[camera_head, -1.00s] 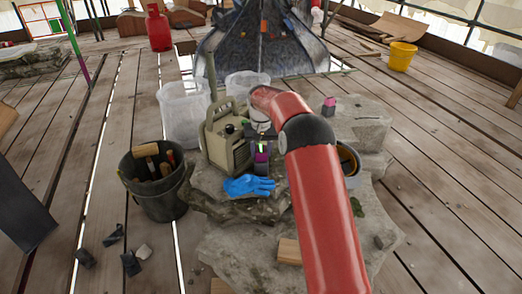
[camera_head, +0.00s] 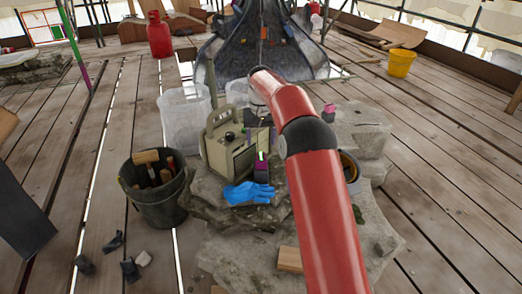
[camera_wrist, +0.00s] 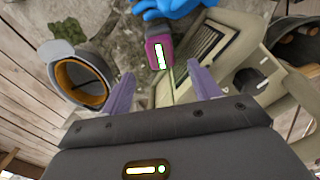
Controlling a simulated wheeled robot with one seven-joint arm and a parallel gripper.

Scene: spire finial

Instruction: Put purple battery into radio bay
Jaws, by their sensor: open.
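The beige radio (camera_head: 222,150) with a carry handle stands on the stone slab. The battery (camera_head: 261,172), dark with a purple-magenta end and a bright green-white bar, stands upright close beside the radio. It shows in the wrist view (camera_wrist: 158,50) beyond my fingertips, between their lines. My gripper (camera_wrist: 161,82) is open and empty, apart from the battery. The head view mostly hides the gripper behind my arm. I cannot make out the bay opening.
A blue glove (camera_head: 248,193) lies beside the battery. A round tub with an orange-brown inside (camera_wrist: 82,82) stands on the other side. A second pink-topped block (camera_head: 329,112) is on the rock. A tool bucket (camera_head: 158,205) and a clear bin (camera_head: 184,118) stand left.

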